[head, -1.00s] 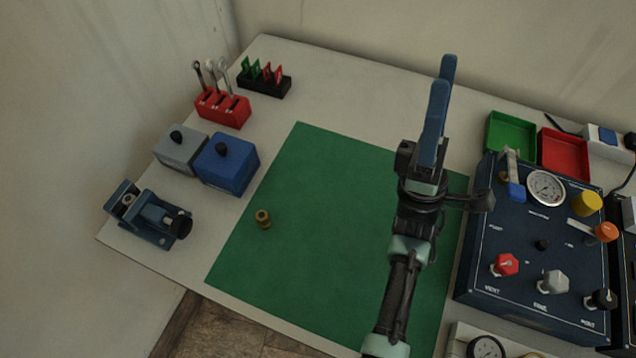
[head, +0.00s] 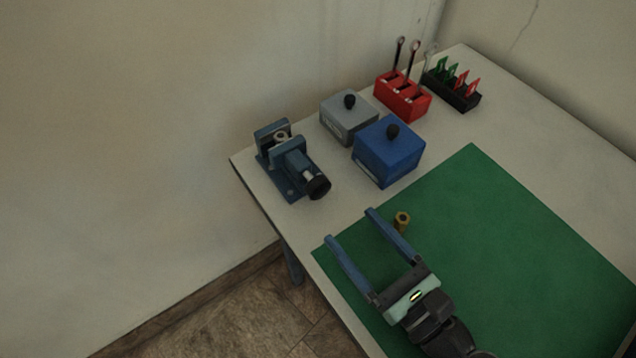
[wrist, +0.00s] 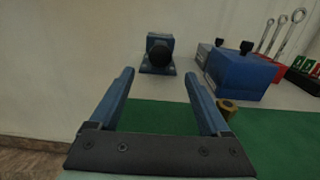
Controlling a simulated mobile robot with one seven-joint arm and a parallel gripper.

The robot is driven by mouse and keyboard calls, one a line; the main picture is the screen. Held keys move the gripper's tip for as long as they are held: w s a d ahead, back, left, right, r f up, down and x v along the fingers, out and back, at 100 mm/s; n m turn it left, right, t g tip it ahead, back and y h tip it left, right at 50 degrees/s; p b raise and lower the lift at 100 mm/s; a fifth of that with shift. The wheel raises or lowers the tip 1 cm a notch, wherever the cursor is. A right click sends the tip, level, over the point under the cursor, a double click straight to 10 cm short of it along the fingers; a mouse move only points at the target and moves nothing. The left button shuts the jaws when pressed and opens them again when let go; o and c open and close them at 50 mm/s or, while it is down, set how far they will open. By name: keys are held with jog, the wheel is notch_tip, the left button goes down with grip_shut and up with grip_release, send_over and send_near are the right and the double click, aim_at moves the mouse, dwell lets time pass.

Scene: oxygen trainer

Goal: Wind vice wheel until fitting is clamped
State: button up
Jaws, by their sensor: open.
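The blue vice (head: 268,158) stands at the table's left corner in the head view, and ahead of my gripper in the wrist view (wrist: 168,40). Its black wheel (head: 318,187) faces the mat; it also shows in the wrist view (wrist: 160,56). A small grey round fitting (head: 281,137) sits between the vice jaws; whether they touch it I cannot tell. My gripper (head: 351,226) is open and empty over the mat's left edge, short of the wheel. In the wrist view its fingers (wrist: 160,75) point toward the vice, with the wheel between them in the picture, farther off.
A brass piece (head: 402,222) stands on the green mat (head: 500,240), close to my right finger. A blue box (head: 389,155) and a grey box (head: 348,120) stand right of the vice. Behind are a red tool holder (head: 402,98) and a black rack (head: 452,92).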

aim_at(322, 192)
jog(key=p+x, duration=0.1)
jog(key=x, duration=0.9)
jog(key=shift+w+a, duration=0.15)
jog(key=shift+w, duration=0.05)
grip_shut()
